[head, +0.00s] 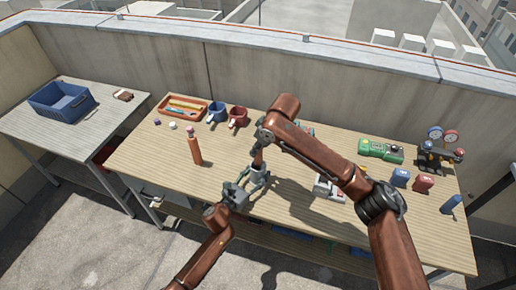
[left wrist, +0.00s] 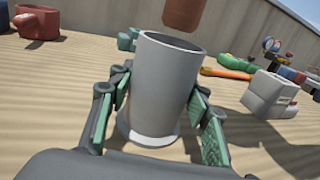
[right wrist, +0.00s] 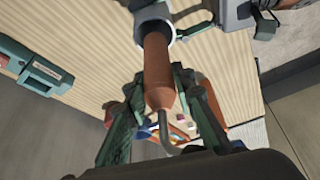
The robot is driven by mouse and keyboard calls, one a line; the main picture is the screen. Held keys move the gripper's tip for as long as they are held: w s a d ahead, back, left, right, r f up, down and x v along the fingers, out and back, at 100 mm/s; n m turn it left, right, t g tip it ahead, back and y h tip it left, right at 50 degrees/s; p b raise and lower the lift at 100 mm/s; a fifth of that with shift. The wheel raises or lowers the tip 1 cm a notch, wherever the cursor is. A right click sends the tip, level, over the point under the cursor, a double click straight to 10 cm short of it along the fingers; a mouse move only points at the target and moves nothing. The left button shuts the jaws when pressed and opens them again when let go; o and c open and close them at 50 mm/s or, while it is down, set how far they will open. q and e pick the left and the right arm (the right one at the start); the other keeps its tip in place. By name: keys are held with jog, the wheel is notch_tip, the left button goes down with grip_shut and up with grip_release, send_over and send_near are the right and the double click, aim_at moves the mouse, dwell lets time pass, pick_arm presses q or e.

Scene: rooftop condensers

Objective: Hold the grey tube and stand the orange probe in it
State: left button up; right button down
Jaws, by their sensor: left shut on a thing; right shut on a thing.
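The grey tube (head: 259,176) stands near the middle of the workbench. In the left wrist view the tube (left wrist: 165,95) is upright between the fingers of my left gripper (left wrist: 160,125), which is shut on it. The head view shows my left gripper (head: 238,194) at the tube's near left side. My right gripper (right wrist: 165,100) is shut on the orange probe (right wrist: 158,70), above the tube. The probe's far end overlaps the tube's mouth (right wrist: 155,18) in the right wrist view.
An orange bottle-like object (head: 194,150) stands to the left. An orange tray (head: 175,112), a blue mug (head: 216,112) and a red mug (head: 237,117) are behind it. A green device (head: 380,150), gauges (head: 437,155) and small blocks are at right. The front-left bench is clear.

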aim_at(258, 155)
jog(key=shift+f, duration=0.15)
jog(key=shift+f, duration=0.35)
jog(key=shift+f, duration=0.35)
jog(key=shift+f, duration=0.35)
jog(key=shift+f, duration=0.75)
dwell(0.8)
jog(key=c, duration=1.5)
grip_release()
jog(key=shift+c, duration=0.2)
